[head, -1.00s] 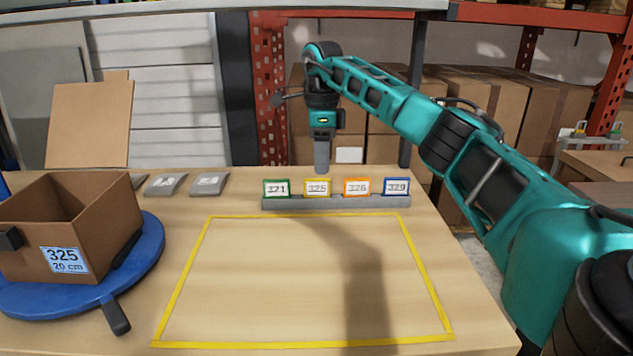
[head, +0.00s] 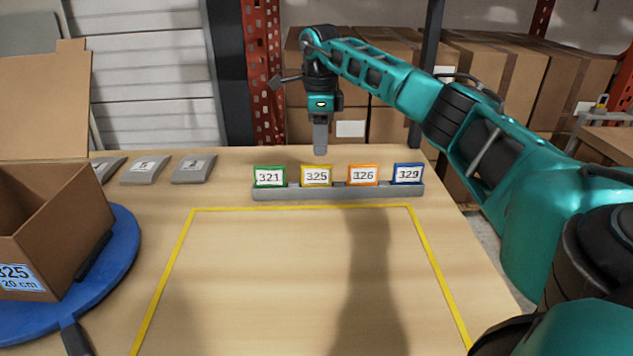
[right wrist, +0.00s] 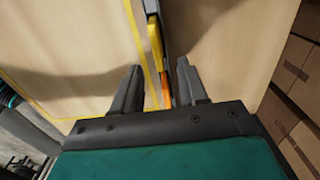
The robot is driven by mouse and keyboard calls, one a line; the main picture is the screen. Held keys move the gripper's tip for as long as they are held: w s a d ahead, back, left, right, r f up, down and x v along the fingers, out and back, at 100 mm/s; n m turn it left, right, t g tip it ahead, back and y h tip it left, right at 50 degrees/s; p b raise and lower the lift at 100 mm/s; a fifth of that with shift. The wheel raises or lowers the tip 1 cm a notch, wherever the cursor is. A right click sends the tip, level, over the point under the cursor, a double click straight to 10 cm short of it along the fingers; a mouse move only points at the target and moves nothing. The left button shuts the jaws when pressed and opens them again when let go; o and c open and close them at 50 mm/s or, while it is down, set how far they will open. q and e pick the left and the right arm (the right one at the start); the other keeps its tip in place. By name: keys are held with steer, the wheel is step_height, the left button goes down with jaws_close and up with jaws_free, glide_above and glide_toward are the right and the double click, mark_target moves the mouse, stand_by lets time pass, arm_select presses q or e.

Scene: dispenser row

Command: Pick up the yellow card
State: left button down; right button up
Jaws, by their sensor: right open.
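The yellow card (head: 317,175), marked 325, stands upright in a grey holder (head: 338,192) between a green card (head: 270,176) marked 321 and an orange card (head: 363,175) marked 326. A blue card (head: 408,174) marked 329 is at the right end. My right gripper (head: 320,150) points down just above and behind the yellow card, apart from it. In the right wrist view my right gripper (right wrist: 158,82) is open, with the yellow card (right wrist: 154,40) edge-on beyond and between its fingers. My left gripper is not in view.
A cardboard box (head: 45,235) labelled 325 stands on a blue turntable (head: 122,240) at the left. Several grey numbered blocks (head: 145,170) lie at the back left. The yellow-taped area (head: 188,240) in front of the holder is empty.

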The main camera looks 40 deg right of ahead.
mark_target(316, 165)
steer(key=f, duration=0.7)
steer(key=shift+a+f+b, duration=0.35)
steer(key=shift+b, duration=0.05)
jaws_close()
